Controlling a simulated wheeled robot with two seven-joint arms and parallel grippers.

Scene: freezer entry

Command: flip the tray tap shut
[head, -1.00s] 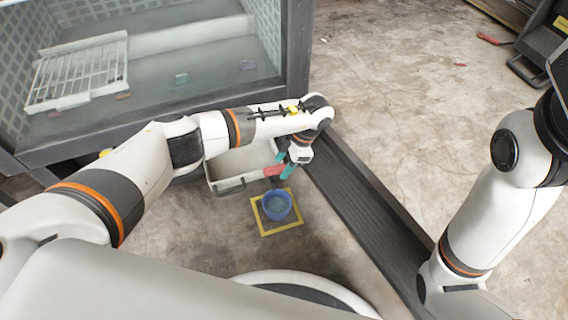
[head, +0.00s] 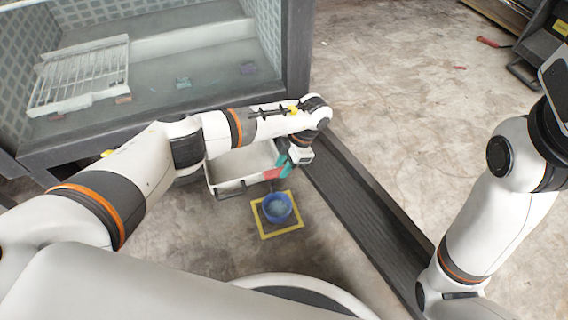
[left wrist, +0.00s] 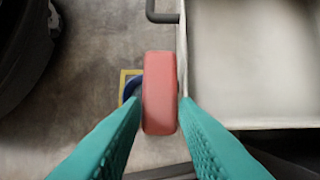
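The red tap handle (head: 272,173) is at the near right edge of the pale tray (head: 213,180), low beside the freezer. In the left wrist view the handle (left wrist: 160,92) lies lengthwise between the teal fingers, along the tray's side wall (left wrist: 182,55). My left gripper (head: 281,169) reaches down to it. Its fingertips (left wrist: 160,100) lie against both sides of the handle, with no clear gap. The tap's body is hidden under the handle and fingers.
A blue bucket (head: 277,208) with what looks like water stands in a yellow floor square (head: 264,233) in front of the tray. A dark threshold strip (head: 365,215) runs to the right. The freezer with a white rack (head: 80,75) is behind. Open concrete floor (head: 410,100) lies beyond.

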